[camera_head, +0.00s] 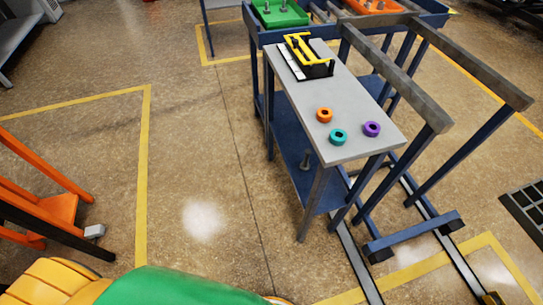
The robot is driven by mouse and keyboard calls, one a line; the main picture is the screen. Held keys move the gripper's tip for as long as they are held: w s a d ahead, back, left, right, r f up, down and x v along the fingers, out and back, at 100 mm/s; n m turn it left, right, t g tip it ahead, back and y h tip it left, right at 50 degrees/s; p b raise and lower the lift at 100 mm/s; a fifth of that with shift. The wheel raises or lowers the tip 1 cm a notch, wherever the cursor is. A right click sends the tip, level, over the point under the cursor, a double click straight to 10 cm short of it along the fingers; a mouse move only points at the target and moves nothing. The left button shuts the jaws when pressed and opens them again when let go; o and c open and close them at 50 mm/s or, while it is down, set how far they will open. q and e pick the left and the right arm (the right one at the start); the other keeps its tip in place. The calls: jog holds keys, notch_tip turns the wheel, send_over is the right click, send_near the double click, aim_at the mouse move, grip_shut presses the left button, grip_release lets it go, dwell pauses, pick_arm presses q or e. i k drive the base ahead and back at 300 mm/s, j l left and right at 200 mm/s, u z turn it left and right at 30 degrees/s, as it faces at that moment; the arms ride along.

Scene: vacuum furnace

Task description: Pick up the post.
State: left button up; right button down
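A small grey post-like piece (307,160) with a wider foot stands on the blue lower shelf (290,150) of the cart, beneath the grey top. Several similar small grey posts (267,9) show in the green tray (283,17) on the blue table at the back. I cannot tell which of these is the task's post. Neither of my grippers is in view.
The grey cart top (350,140) carries orange (324,115), teal (338,137) and purple (372,129) rings and a yellow-and-black fixture (307,57). An orange tray (373,5) sits behind. Grey-topped rails (480,70) flank the cart's right.

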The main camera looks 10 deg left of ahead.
aim_at(304, 166)
jog(key=i+j+z, duration=0.6)
jog(key=j+z, duration=0.25)
jog(key=i+j+z, duration=0.1)
jog(key=j+z, duration=0.3)
jog(key=j, duration=0.3)
jog(key=i+j+z, duration=0.1)
jog(key=j+z, duration=0.3)
jog(key=j, duration=0.25)
jog(key=j+z, duration=0.45)
jog(key=j, duration=0.2)
jog(key=k+j+z, duration=0.15)
jog(key=j+z, duration=0.25)
jog(key=j, duration=0.25)
